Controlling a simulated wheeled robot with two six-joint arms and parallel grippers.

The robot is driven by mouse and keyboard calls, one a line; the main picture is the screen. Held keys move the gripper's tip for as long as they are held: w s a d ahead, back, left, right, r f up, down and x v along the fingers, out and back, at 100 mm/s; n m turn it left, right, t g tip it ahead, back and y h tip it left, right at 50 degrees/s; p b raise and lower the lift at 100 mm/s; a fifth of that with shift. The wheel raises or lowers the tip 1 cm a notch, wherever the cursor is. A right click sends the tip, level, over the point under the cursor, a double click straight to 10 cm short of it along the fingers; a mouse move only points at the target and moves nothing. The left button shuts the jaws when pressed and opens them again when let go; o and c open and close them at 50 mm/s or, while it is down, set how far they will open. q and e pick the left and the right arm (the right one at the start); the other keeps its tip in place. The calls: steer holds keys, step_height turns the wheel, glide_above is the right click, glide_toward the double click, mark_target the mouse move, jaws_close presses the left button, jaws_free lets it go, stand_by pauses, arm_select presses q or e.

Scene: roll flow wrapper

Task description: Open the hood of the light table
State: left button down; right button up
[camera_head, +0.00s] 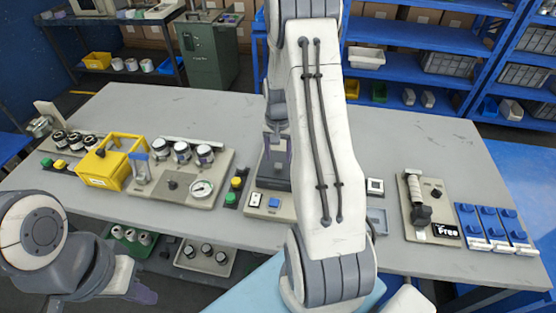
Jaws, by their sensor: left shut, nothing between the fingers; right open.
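The device behind my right forearm, probably the light table, has a beige base (285,212) with a blue and a white button at its front. My arm covers its right part. Its hood cannot be made out clearly, so I cannot tell how far it is raised. My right gripper (274,152) is over this device, partly hidden behind my forearm; it is open, and contact with the hood cannot be told. My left gripper (142,292) is low at the lower left, in front of the bench edge, shut and empty, away from the device.
The grey bench (400,150) carries a yellow box (104,172), a panel with a gauge (202,189), a panel with a black-handled lever (420,212) and blue clamps (489,222). Green and yellow buttons (235,188) stand just left of the device. Shelves (420,36) stand behind.

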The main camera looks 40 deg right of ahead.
mark_target(278, 164)
steer(key=shift+f, duration=1.7)
jaws_close()
